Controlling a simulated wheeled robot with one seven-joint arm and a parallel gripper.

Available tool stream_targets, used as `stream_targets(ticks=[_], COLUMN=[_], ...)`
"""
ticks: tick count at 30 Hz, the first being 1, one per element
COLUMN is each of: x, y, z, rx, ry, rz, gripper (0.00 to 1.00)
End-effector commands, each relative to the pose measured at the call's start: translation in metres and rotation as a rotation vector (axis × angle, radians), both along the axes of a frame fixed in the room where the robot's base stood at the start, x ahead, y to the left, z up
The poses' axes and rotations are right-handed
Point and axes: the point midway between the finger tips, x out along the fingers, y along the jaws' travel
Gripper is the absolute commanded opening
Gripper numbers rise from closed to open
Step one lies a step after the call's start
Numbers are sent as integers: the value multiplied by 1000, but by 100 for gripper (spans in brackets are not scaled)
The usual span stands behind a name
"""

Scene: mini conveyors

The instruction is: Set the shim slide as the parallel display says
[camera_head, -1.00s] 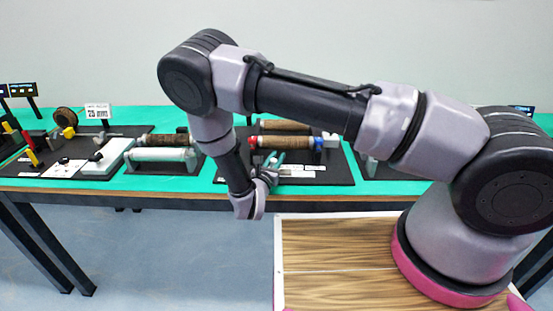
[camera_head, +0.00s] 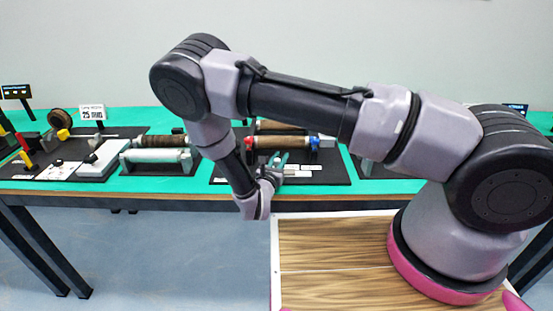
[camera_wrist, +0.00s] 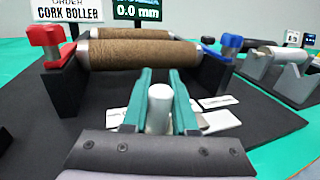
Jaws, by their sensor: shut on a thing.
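My gripper (camera_wrist: 161,78) has teal fingers on either side of an upright pale peg (camera_wrist: 159,106), shut on it. The peg stands in front of the roller pair in the wrist view; whether it belongs to the shim slide I cannot tell. The display (camera_wrist: 138,12) behind the rollers reads "0.0 mm"; its top line is cut off. In the head view my gripper (camera_head: 279,161) is low over the dark mat, in front of the red knob (camera_head: 248,143) and blue knob (camera_head: 314,143). The peg cannot be made out there.
Brown cork rollers (camera_wrist: 140,55) lie between dark side blocks behind my gripper. White label plates (camera_wrist: 218,102) lie right of the peg. An order sign (camera_wrist: 68,10) reads "CORK ROLLER". A second roller station (camera_wrist: 280,70) stands to the right. A white-roller station (camera_head: 155,156) is left in the head view.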

Motion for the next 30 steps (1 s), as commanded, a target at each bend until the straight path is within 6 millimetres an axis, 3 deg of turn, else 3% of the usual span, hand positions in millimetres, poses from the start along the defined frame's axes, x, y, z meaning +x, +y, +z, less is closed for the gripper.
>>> stream_targets(ticks=[1,2,4,17,30], x=[-1,-1,-1,-8,-84], y=[0,0,0,4,32], z=[0,-1,-1,0,0], rx=[1,1,1,2,1], ry=[2,2,2,2,1], rz=[0,0,0,1,4], gripper=[0,30,56,56,56])
